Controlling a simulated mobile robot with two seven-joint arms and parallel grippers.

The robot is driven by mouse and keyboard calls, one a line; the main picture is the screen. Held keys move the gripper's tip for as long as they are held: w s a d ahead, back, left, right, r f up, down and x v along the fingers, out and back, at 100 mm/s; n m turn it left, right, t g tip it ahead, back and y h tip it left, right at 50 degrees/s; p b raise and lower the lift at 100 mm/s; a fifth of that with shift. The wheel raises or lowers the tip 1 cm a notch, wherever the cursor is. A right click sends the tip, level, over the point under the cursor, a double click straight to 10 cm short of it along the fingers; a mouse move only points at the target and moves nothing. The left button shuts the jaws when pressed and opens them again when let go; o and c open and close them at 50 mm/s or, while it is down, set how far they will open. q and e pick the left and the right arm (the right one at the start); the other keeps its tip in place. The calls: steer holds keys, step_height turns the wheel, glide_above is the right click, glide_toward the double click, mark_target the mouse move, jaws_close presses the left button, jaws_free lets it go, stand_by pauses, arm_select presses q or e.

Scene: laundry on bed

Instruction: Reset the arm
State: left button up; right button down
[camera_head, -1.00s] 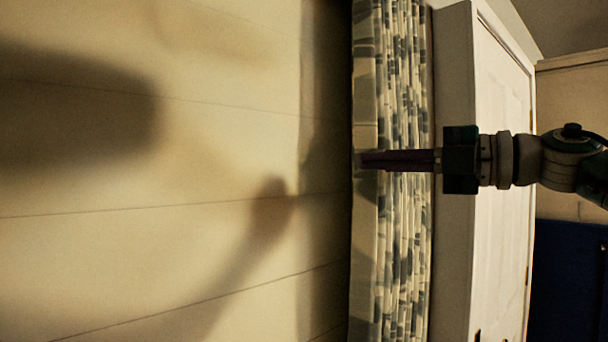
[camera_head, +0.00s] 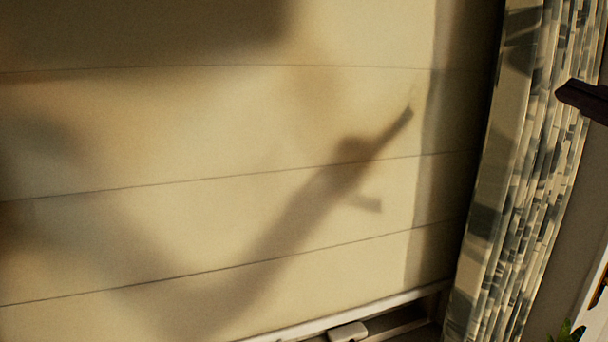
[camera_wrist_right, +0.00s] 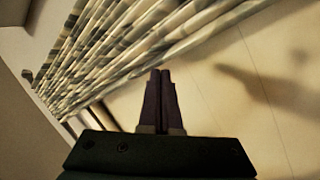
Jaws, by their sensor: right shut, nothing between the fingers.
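My right gripper (camera_head: 584,100) shows only its dark fingertips at the right edge of the head view, in front of the patterned curtain. In the right wrist view, the right gripper (camera_wrist_right: 160,78) has its two dark fingers together, with nothing between them. The rest of my right arm is outside the head view. My left gripper is in neither view.
A patterned curtain (camera_head: 510,190) hangs at the right; it also fills the upper left of the right wrist view (camera_wrist_right: 110,45). A pale panelled surface (camera_head: 250,130) with arm shadows fills most of the head view. A ledge (camera_head: 400,318) runs along the bottom.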

steer(key=s+a+f+m+g+h, duration=0.15)
steer(key=s+f+m+g, duration=0.3)
steer(key=f, duration=0.45)
steer(key=s+a+f+m+g+h, duration=0.1)
steer(key=s+f+m+g+h, duration=0.15)
steer(key=s+f+g, duration=0.5)
steer(key=s+a+f+g+y, duration=0.35)
steer(key=s+a+f, duration=0.6)
steer(key=s, duration=0.35)
step_height(320, 180, up, 20)
steer(key=s+g+p, duration=0.1)
steer(key=s+p, duration=0.1)
steer(key=p, duration=1.8)
steer(key=shift+m+g+p, duration=0.3)
steer(key=shift+g+p, duration=0.05)
steer(key=shift+p, duration=0.05)
steer(key=shift+a, duration=0.1)
